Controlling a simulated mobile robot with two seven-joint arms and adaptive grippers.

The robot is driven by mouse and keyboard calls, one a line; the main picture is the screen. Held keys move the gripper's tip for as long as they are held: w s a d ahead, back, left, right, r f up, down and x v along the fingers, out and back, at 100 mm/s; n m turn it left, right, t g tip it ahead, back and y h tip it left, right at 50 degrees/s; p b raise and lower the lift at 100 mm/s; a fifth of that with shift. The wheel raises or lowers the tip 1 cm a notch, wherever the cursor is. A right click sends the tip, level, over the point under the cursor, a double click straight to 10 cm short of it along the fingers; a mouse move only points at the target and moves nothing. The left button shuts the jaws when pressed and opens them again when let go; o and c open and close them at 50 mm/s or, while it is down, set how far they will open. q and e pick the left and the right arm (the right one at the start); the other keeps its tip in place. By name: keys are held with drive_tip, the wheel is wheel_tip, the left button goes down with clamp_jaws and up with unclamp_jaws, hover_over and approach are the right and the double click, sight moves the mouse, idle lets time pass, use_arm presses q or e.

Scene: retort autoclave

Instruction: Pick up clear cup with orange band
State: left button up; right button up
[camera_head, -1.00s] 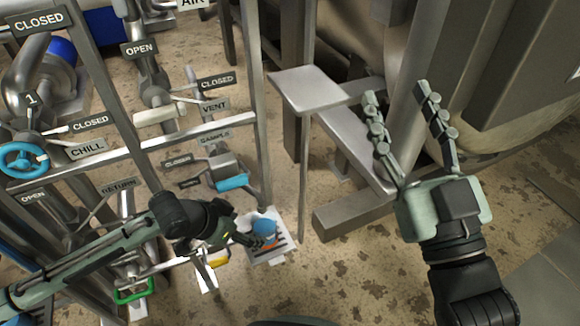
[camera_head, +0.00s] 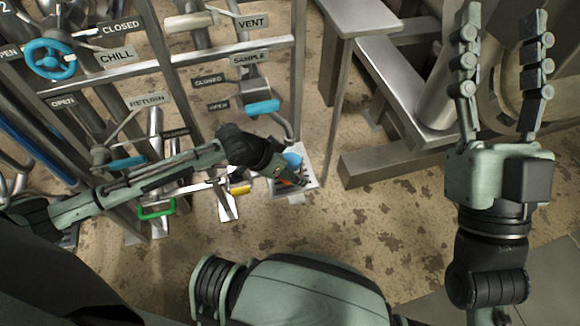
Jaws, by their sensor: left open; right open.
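The clear cup (camera_head: 293,159), with blue showing at its top and a little orange lower down, stands on a small slotted tray (camera_head: 310,180) below the sample valve. My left gripper (camera_head: 290,177) comes in from the left and is open at the cup. Its fingers cover part of the cup, so I cannot tell whether they touch it or have it between them. My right gripper (camera_head: 502,75) is open, empty and raised at the right, far from the cup.
A pipe rack with the blue sample handle (camera_head: 262,107), a yellow handle (camera_head: 240,188) and a green handle (camera_head: 157,209) stands around my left arm. A metal step frame (camera_head: 375,170) lies right of the tray. The floor in front is clear.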

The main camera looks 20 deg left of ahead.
use_arm(q)
drive_tip(key=shift+c, duration=0.4)
drive_tip(key=shift+r, duration=0.1)
drive_tip(key=c, duration=1.4)
